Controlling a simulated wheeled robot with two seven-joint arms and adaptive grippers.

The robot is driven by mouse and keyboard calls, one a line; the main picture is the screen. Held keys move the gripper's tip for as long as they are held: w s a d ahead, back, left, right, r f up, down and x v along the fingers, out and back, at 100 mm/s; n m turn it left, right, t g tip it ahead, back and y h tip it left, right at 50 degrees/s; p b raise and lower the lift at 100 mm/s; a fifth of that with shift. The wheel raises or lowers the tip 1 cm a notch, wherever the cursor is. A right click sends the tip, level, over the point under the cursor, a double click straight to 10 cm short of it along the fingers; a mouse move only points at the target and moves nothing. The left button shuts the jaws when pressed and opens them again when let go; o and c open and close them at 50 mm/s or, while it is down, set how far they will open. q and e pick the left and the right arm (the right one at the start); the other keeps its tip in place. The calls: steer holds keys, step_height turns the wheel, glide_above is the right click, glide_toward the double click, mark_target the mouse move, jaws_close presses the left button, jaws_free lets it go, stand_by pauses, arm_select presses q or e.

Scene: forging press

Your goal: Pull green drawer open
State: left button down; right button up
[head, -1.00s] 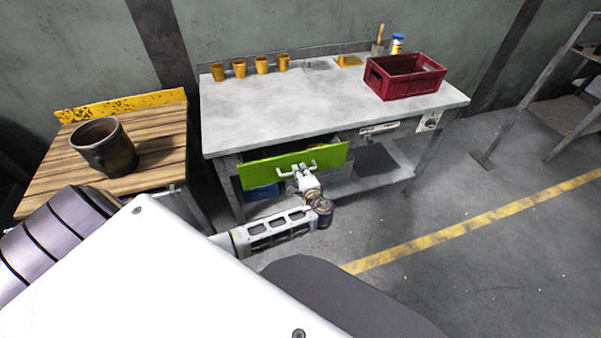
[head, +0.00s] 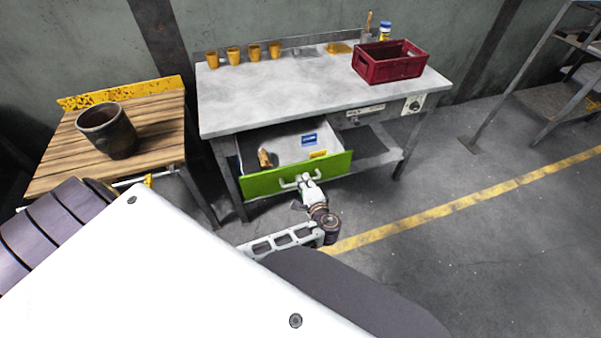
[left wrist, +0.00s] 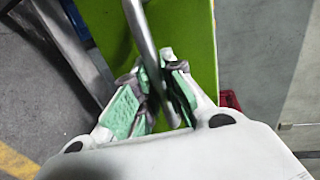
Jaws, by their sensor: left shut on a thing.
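The green drawer (head: 258,186) hangs under the grey workbench (head: 300,98) and stands well open; its inside shows. A blue-and-white item (head: 309,139), a yellow item (head: 318,154) and a brown-handled item (head: 264,157) lie in it. My left gripper (head: 305,178) is at the metal handle (head: 287,184) on the drawer front. In the left wrist view the gripper's green-padded fingers (left wrist: 158,92) are shut around the handle bar (left wrist: 142,35), in front of the green drawer front (left wrist: 188,30). My right gripper is not in view.
A red crate (head: 390,70) and several orange cups (head: 234,56) stand on the workbench. A wooden table (head: 80,165) with a dark pot (head: 107,130) is at the left.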

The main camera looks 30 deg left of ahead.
arm_select(q)
steer(key=v, duration=0.3)
steer(key=shift+f, duration=0.35)
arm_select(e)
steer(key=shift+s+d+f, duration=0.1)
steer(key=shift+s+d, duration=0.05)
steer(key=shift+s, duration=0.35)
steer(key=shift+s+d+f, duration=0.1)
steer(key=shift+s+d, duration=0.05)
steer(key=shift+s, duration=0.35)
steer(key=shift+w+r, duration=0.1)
arm_select(q)
steer(key=c, duration=1.5)
jaws_free()
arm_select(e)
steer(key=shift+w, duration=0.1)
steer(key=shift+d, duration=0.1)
